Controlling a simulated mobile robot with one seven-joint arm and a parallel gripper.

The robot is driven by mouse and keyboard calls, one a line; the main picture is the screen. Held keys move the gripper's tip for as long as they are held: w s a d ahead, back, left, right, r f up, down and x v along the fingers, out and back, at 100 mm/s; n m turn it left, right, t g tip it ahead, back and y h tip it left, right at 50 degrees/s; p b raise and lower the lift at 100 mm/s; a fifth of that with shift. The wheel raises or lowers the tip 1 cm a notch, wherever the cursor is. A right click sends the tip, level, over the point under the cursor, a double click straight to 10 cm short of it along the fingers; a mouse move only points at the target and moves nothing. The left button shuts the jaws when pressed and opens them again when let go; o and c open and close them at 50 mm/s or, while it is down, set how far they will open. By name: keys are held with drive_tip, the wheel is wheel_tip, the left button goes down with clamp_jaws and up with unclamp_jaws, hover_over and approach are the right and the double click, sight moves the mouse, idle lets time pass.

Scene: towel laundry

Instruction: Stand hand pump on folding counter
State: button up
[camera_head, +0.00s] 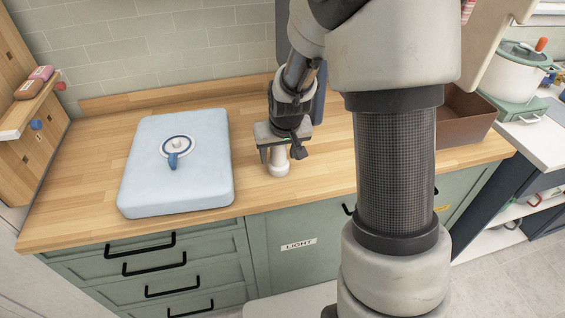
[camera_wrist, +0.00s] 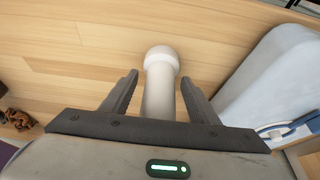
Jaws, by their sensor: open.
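The white hand pump (camera_head: 279,168) is on the wooden folding counter (camera_head: 75,195), just below my gripper (camera_head: 281,150) in the head view. It looks upright there, and its upper part is hidden by the gripper. In the wrist view the pump (camera_wrist: 160,85) is a pale cylinder with a wider rounded far end. It lies between the two dark fingers of my gripper (camera_wrist: 160,95), with a visible gap on each side. The gripper is open. Whether the pump's base sits flat on the counter is not clear.
A light blue padded block (camera_head: 205,190) lies left of the gripper, with a blue-and-white handled item (camera_head: 177,148) on it. A brown tray (camera_head: 466,118) stands at the right, beyond my arm. A wooden shelf (camera_head: 25,110) is at far left. Counter near the pump is bare.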

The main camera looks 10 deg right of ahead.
drive_tip(key=s, duration=1.2)
drive_tip(key=s+r+p, duration=0.3)
drive_tip(key=s+r, duration=0.3)
drive_tip(key=r, duration=0.7)
drive_tip(key=s+r+t+p, duration=0.1)
drive_tip(key=s+r+p, duration=0.3)
drive_tip(key=r, duration=1)
drive_tip(key=shift+s+r, duration=0.25)
drive_tip(key=shift+s, duration=0.75)
